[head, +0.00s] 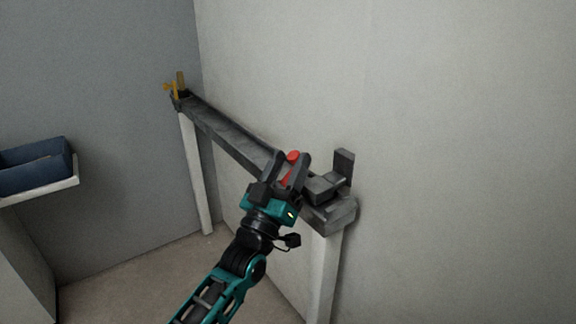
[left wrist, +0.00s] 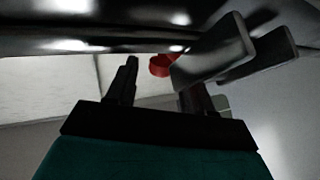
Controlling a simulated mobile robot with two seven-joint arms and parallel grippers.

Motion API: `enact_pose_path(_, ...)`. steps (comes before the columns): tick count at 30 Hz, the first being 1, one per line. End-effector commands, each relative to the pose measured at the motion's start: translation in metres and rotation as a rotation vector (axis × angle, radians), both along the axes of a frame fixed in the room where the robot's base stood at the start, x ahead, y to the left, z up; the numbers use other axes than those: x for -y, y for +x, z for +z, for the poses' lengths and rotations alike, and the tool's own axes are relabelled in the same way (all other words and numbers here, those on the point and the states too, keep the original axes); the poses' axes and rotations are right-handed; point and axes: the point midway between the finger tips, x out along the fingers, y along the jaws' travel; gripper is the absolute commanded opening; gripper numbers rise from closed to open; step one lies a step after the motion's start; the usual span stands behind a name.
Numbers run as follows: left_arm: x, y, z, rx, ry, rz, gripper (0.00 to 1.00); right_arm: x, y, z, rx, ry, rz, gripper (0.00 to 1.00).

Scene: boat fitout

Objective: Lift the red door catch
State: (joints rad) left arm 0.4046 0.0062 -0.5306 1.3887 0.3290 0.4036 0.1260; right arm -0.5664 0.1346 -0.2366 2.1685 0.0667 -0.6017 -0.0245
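The red door catch (head: 293,156) is at the near end of a dark grey rail (head: 228,137) along the wall. Its round red end shows above my left gripper (head: 289,171), and a red strip shows between the fingers. In the left wrist view the catch (left wrist: 160,66) appears between the two spread fingertips (left wrist: 158,78), nearer the right one. A gap shows on the left side, so the gripper looks open around or just in front of the catch. I cannot tell whether a finger touches it. My right gripper is in neither view.
A dark block with an upright tab (head: 344,166) stands on the rail just right of the gripper. A yellow fitting (head: 177,88) is at the rail's far end. White posts (head: 197,175) stand below the rail. A blue bin (head: 38,167) sits on a shelf at left.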

Motion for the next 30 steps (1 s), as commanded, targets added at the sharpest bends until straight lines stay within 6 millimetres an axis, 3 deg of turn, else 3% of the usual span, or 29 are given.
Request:
enact_pose_path(11, -0.005, -0.01, -0.006, 0.0, 0.0, 0.0, 0.52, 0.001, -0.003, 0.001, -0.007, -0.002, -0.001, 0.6)
enact_pose_path(24, -0.039, -0.078, -0.055, -0.003, 0.002, -0.001, 0.52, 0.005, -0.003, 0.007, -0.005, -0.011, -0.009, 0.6)
enact_pose_path(30, -0.048, -0.094, -0.067, -0.001, 0.001, 0.0, 0.52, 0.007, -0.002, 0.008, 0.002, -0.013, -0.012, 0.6)
